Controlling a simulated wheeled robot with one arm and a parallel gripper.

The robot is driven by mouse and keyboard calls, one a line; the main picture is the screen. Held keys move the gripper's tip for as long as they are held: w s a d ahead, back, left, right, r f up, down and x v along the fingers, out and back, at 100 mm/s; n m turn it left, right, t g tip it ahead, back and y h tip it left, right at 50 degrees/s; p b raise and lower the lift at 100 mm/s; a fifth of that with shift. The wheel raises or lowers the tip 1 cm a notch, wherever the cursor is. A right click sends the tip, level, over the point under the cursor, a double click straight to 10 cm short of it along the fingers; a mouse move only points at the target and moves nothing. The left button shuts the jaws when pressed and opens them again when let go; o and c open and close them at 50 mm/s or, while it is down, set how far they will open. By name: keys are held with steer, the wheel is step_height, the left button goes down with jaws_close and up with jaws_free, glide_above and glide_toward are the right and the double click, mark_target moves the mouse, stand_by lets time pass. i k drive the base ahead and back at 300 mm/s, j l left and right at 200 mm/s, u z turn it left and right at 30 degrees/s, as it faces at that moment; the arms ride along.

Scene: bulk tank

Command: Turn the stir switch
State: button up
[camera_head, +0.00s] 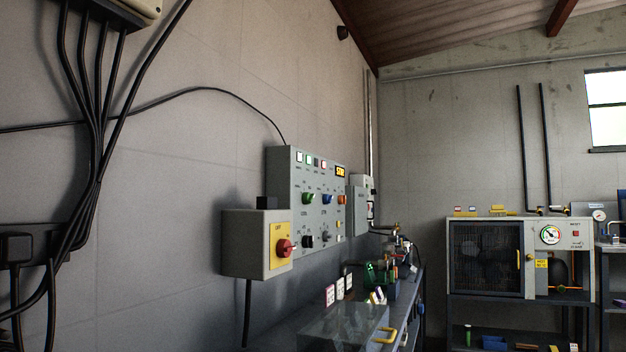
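A grey control panel (290,175) is mounted on the left wall. It carries a green knob (308,198), a blue knob (327,199) and an orange knob (342,199) in its middle row. Below them are a black switch (308,241) and a smaller grey switch (325,236). Small lamps and a lit yellow display (340,172) sit along the top. The labels are too small to read, so I cannot tell which one is the stir switch. My gripper is not in view.
A grey box (242,243) with a red rotary handle (284,247) juts out before the panel's lower left. Below is a bench with a clear cover (345,328), a yellow handle (385,336) and bottles. A cabinet with a gauge (550,235) stands at the back right.

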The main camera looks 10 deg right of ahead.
mark_target(327, 198)
steer(key=i+l+u, duration=0.1)
steer(key=l, duration=0.25)
steer(key=i+l+u, duration=0.1)
steer(key=i+l, duration=0.25)
steer(key=i+l+u, duration=0.1)
steer(key=l, duration=0.3)
steer(key=i+l+u, duration=0.1)
steer(key=i+l, duration=0.15)
steer(key=l, duration=0.15)
steer(key=i+l+u, duration=0.1)
steer(key=l, duration=0.3)
steer(key=i+l+z, duration=0.1)
steer(key=i+l, duration=0.15)
steer(key=l, duration=0.15)
